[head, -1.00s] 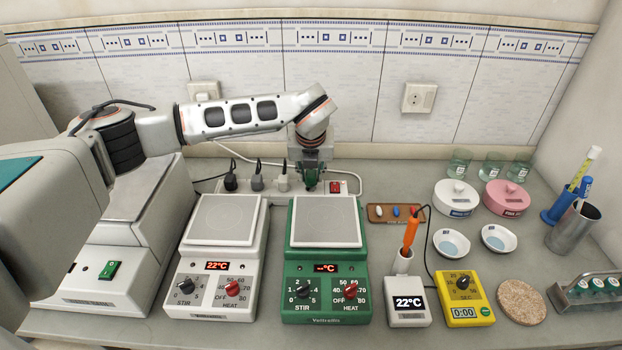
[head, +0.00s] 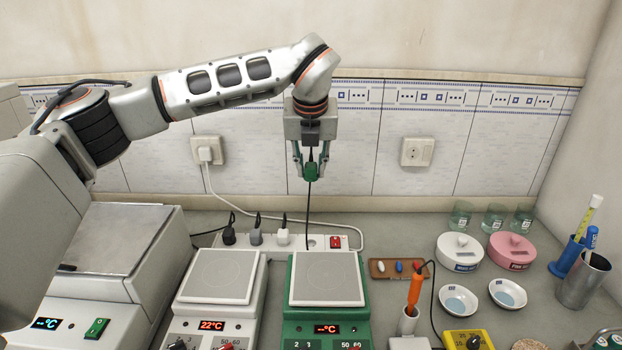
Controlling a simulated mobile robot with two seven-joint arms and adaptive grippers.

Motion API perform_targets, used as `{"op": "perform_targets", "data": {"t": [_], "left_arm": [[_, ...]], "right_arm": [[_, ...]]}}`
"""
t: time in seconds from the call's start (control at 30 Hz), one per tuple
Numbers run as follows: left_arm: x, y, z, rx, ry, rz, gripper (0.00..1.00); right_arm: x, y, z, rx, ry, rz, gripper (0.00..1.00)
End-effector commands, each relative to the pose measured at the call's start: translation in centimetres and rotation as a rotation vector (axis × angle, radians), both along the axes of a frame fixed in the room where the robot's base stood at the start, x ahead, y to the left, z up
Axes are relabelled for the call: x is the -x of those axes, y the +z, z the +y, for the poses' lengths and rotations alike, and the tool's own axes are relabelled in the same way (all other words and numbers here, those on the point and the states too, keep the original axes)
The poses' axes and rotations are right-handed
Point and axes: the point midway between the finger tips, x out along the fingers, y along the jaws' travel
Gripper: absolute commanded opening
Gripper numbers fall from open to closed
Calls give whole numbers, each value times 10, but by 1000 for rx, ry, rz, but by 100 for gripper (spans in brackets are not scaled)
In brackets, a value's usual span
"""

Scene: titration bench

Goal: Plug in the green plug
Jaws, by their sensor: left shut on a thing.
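My left gripper (head: 311,170) points down and is shut on the green plug (head: 311,174). It holds the plug in the air, well above the bench and in front of the tiled wall. A dark cable hangs from the plug down behind the green stirrer (head: 326,262). The white power strip (head: 264,240) lies behind the stirrers. A black plug (head: 229,236), a grey plug (head: 256,237) and a white plug (head: 283,237) sit in it. An empty socket shows between the white plug and the red switch (head: 336,242). My right gripper is not in view.
A white stirrer (head: 219,277) stands left of the green one. A wall socket (head: 417,152) on the right is empty; the left one (head: 208,150) holds a white plug. A small brown tray (head: 380,275), dishes, lidded pots and glasses stand to the right.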

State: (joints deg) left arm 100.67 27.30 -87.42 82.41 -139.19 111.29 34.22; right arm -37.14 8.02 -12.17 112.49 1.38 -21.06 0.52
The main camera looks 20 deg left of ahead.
Motion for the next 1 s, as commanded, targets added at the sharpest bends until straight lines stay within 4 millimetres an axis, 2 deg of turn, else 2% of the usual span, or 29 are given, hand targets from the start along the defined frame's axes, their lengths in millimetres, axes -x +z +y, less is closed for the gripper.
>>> {"op": "perform_targets", "data": {"t": [0.43, 0.57, 0.67, 0.9, 1.0], "left_arm": [[0, 4, 0, 0, 0, -1, 1], [-1, -4, 0, -4, 2, 0, 1], [-3, -26, 1, -12, 0, -2, 1], [-3, -96, 1, -11, -4, -4, 1], [-1, -115, 0, -4, -5, -2, 1]], "right_arm": [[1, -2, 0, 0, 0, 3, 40], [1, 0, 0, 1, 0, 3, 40], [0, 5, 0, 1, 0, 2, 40], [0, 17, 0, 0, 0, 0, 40], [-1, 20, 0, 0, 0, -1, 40]]}}
